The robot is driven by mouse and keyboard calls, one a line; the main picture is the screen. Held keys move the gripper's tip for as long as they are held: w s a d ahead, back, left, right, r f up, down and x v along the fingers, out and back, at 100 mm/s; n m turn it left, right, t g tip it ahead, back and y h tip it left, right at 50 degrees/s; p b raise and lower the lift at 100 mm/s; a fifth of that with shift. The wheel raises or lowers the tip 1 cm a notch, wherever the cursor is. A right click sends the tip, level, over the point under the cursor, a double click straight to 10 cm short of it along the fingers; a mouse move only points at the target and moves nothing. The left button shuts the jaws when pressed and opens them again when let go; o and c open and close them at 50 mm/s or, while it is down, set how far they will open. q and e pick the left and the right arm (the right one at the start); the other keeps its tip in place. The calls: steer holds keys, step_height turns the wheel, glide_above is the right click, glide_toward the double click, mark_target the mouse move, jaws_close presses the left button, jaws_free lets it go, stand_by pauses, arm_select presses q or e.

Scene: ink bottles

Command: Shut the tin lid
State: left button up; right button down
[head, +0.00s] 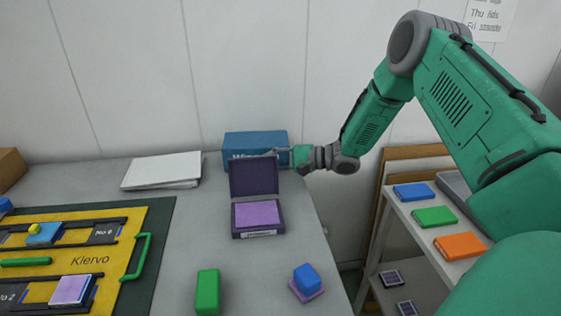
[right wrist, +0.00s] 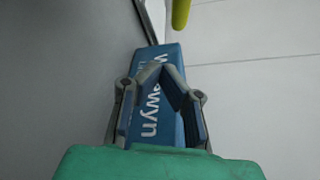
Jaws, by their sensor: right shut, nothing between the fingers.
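The tin (head: 264,235) stands on the grey table with its dark lid (head: 253,177) raised, roughly upright behind the base. A lavender pad (head: 257,214) fills the base, and a white label is on its front. My right gripper (head: 276,152) is shut and empty, close to the lid's top right corner and in front of the blue box. I cannot tell whether it touches the lid. In the right wrist view its fingers (right wrist: 163,68) show over the blue box; the tin is not clear there. My left gripper is not in view.
A blue lettered box (head: 240,142) stands behind the tin; white papers (head: 162,170) lie to its left. A green block (head: 208,291) and a blue block on a lavender pad (head: 307,278) are in front. A yellow tray (head: 110,254) is at left. A shelf (head: 420,195) stands at right.

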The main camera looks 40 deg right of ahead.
mark_target(261, 161)
steer(key=shift+x, duration=0.95)
steer(key=shift+a, duration=0.1)
steer(key=shift+s+a+r, duration=0.9)
steer(key=shift+s+a, duration=0.15)
steer(key=shift+s, duration=0.1)
steer(key=shift+s+a, duration=0.15)
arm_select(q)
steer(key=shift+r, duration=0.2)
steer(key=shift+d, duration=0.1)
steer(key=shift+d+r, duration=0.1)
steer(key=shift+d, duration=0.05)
arm_select(e)
steer(key=shift+d, duration=0.25)
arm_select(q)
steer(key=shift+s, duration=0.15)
